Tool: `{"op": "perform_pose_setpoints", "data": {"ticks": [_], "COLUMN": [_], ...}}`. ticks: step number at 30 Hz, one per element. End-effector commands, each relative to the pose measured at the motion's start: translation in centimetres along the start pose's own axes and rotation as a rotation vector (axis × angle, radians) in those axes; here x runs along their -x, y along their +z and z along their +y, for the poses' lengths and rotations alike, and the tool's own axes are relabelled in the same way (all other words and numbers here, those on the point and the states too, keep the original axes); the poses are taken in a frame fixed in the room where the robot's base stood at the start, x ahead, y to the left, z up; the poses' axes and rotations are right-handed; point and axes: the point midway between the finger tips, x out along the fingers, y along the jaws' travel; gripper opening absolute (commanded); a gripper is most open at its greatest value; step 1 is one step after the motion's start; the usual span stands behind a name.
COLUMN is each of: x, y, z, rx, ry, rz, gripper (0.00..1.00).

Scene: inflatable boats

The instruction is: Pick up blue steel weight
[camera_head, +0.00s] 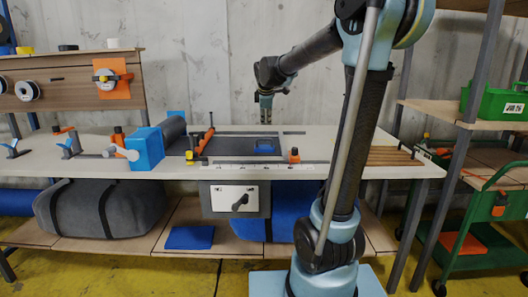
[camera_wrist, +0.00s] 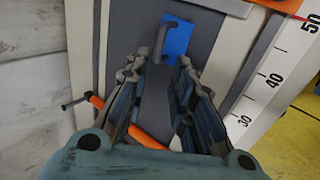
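A small blue block (camera_head: 264,147), which looks like the blue steel weight, lies on the dark strip of the workbench. It also shows in the wrist view (camera_wrist: 180,40), with a grey hooked handle (camera_wrist: 160,38) at its left side. My gripper (camera_head: 266,118) points down above the bench, over the far side of the block. In the wrist view my gripper (camera_wrist: 162,72) has its two fingers apart with nothing between them. The block lies past the fingertips, not touching them. I cannot tell the exact height gap.
An orange bar clamp (camera_head: 207,138) lies left of the block, and a small orange piece (camera_head: 294,155) stands to its right. A ruler strip (camera_wrist: 258,98) runs along the bench's front. A larger blue box (camera_head: 146,148) stands further left. The bench's right part (camera_head: 345,150) is mostly clear.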

Motion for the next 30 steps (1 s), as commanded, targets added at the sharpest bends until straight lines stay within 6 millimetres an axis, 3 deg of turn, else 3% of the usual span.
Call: {"op": "perform_pose_setpoints", "data": {"ticks": [16, 30], "x": [-8.7, -11.9], "y": [0.1, -0.1], "z": [-0.1, -0.1], "rx": [-0.004, -0.004], "ry": [-0.001, -0.001], "rz": [0.000, 0.000], "gripper": [0.23, 0.23]}}
